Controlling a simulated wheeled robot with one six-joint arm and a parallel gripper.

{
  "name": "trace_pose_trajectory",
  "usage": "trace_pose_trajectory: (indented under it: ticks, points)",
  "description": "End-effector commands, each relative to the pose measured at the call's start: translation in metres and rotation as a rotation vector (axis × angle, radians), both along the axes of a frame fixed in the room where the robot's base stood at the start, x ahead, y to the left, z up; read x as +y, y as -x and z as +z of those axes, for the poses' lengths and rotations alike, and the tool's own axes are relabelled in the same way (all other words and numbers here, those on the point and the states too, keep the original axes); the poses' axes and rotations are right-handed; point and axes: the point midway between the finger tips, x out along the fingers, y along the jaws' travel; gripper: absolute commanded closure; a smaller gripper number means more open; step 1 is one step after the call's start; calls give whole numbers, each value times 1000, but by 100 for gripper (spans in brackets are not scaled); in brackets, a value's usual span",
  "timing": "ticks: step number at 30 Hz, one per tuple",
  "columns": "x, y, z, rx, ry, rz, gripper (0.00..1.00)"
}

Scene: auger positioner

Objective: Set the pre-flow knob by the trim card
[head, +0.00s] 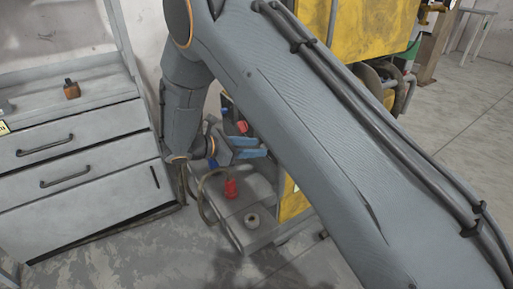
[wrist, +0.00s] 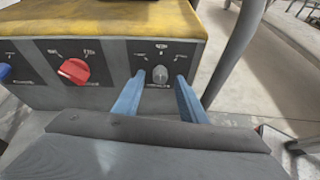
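In the wrist view a dark control panel carries a grey knob (wrist: 160,75), a red knob (wrist: 74,71) and a blue knob (wrist: 4,72). The labels around them are too small to read, so I cannot tell which one is the pre-flow knob. My gripper (wrist: 161,80) has its two blue fingers apart, with the grey knob showing between their tips. Whether the fingers touch it is not clear. In the head view my gripper (head: 264,147) is below the red knob (head: 242,127), and my arm hides much of the panel. I cannot make out a trim card.
A grey drawer cabinet (head: 85,188) stands at left, with a small orange-brown item (head: 71,89) on top. A yellow machine body (head: 360,30) is behind my arm. A red object (head: 231,188) and a roll (head: 253,220) sit on a low grey platform.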

Motion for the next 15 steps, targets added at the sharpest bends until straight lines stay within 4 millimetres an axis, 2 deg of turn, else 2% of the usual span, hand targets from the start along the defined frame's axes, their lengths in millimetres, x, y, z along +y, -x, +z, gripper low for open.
trace_pose_trajectory:
  ticks: [3,13,14,15]
  points:
    - [-8,-5,-4,1,-1,-1,62]
    - [-10,-7,-6,0,-1,2,62]
    - [-10,-7,-6,0,-1,2,64]
    - [-10,-7,-6,0,-1,2,70]
